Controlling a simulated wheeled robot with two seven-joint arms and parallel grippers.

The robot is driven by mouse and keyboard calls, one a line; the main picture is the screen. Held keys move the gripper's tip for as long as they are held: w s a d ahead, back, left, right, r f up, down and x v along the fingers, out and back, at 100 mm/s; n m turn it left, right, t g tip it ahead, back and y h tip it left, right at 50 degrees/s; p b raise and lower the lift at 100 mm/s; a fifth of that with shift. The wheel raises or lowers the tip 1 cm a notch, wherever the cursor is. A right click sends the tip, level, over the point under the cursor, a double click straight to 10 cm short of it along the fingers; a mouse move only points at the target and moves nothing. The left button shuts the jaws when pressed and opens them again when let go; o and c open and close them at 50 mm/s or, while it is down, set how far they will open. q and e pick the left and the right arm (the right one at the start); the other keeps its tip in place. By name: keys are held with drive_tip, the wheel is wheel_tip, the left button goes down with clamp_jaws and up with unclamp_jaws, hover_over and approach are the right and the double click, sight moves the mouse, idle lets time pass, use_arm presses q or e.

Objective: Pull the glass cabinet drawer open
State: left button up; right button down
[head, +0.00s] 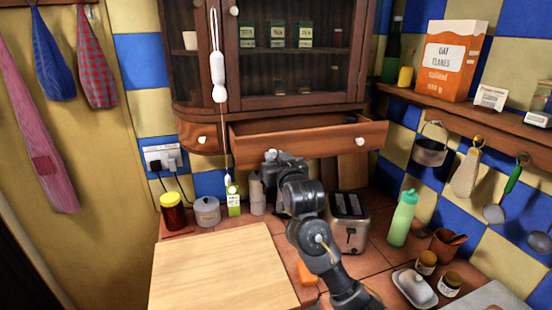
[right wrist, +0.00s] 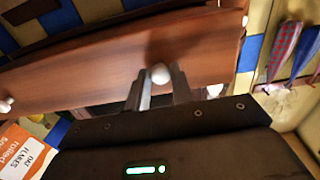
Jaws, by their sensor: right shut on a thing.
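The glass cabinet (head: 290,98) hangs on the wall in the head view, with a dark wooden frame and glazed doors. Its wide wooden drawer (head: 320,137) stands pulled out, and its inside shows from above. A white knob (head: 360,141) is on the right part of the drawer front. My right gripper (head: 270,154) is at the left part of the front. In the right wrist view, its fingers (right wrist: 159,87) are shut on the drawer's other white knob (right wrist: 160,74), in front of the drawer face (right wrist: 110,65). My left gripper is not in view.
Below are a wooden board (head: 220,270), a toaster (head: 347,222), a green bottle (head: 403,218) and several jars. A shelf at right holds an oat flakes box (head: 450,62); a pan (head: 430,152) and utensils hang under it. A white pull-cord (head: 217,70) hangs before the cabinet.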

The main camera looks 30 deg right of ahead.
drive_tip(key=c, duration=1.7)
unclamp_jaws()
drive_tip(key=shift+w, duration=0.25)
drive_tip(key=shift+o, duration=1.3)
drive_tip(key=shift+d, duration=0.15)
drive_tip(key=shift+o, duration=1)
drive_tip(key=shift+s, duration=0.25)
drive_tip(key=shift+a, duration=0.3)
drive_tip(key=shift+s, duration=0.1)
drive_tip(key=shift+s+f+b, duration=0.15)
drive_tip(key=shift+s+b, duration=0.25)
drive_tip(key=shift+s, duration=0.8)
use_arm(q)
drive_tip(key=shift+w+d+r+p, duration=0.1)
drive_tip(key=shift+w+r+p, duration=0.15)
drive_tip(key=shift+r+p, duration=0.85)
use_arm(e)
drive_tip(key=s+a, duration=0.1)
drive_tip(key=s, duration=0.7)
drive_tip(key=shift+r, duration=0.2)
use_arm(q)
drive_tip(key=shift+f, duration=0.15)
use_arm(e)
drive_tip(key=shift+a, duration=0.2)
